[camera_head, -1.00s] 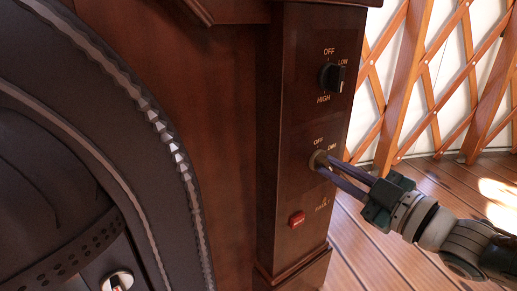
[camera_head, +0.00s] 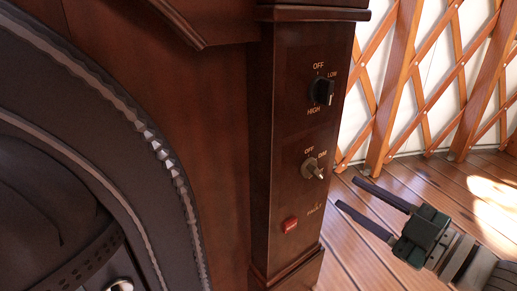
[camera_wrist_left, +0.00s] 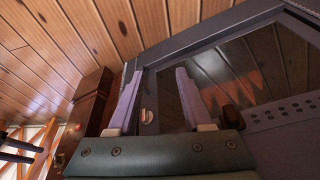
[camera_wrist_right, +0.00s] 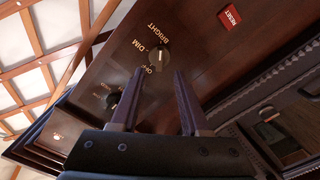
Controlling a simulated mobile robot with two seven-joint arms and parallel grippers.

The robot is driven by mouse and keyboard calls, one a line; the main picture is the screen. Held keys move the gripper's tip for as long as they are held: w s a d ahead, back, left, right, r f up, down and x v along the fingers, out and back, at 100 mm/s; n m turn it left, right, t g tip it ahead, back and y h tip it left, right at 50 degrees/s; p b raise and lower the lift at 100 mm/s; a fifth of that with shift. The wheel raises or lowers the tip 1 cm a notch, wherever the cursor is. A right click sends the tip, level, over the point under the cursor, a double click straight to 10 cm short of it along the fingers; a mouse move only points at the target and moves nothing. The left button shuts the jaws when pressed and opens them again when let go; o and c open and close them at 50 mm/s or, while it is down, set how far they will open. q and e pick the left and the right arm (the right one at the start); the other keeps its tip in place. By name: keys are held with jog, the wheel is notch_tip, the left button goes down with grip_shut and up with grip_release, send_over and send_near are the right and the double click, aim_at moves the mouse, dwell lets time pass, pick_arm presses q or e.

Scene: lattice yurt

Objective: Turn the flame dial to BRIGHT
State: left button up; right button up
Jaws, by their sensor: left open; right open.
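My right gripper (camera_head: 347,192) is open and empty, to the right of the panel and apart from the dial. My left gripper (camera_wrist_left: 159,70) is open and empty, seen only in its wrist view, before a dark-framed glass door.
A black dial (camera_head: 323,91) marked OFF, LOW and HIGH sits above the flame dial. A red RESET button (camera_head: 290,224) sits below it. A dark stove front (camera_head: 60,150) fills the left. Lattice wall (camera_head: 425,80) stands behind; the plank floor at right is open.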

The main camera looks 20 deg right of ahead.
jog(key=v, duration=0.3)
dwell(0.5)
jog(key=a+r+m+g+h+p, duration=0.2)
jog(key=a+r+m+g+p, duration=0.1)
jog(key=r+p, duration=1.05)
jog(key=a+r+m+g+h+p, duration=0.2)
jog(key=a+r+g+p, duration=0.15)
jog(key=r+p, duration=1)
jog(key=s+a+r+m+g+p, duration=0.1)
jog(key=s+a+r+g+p, duration=0.1)
jog(key=s+r+p, duration=0.7)
jog(key=s+a+r+m+g+p, duration=0.1)
jog(key=s+a+r+g+p, duration=0.15)
jog(key=r+p, duration=1.2)
jog(key=s+a+r+m+g+p, duration=0.25)
jog(key=s+r+p, duration=0.25)
jog(key=r+p, duration=0.65)
notch_tip(320, 180, up, 33)
jog(key=p, duration=3.2)
jog(key=shift+d+n, duration=0.35)
jog(key=shift+n, duration=0.1)
jog(key=shift+r, duration=0.1)
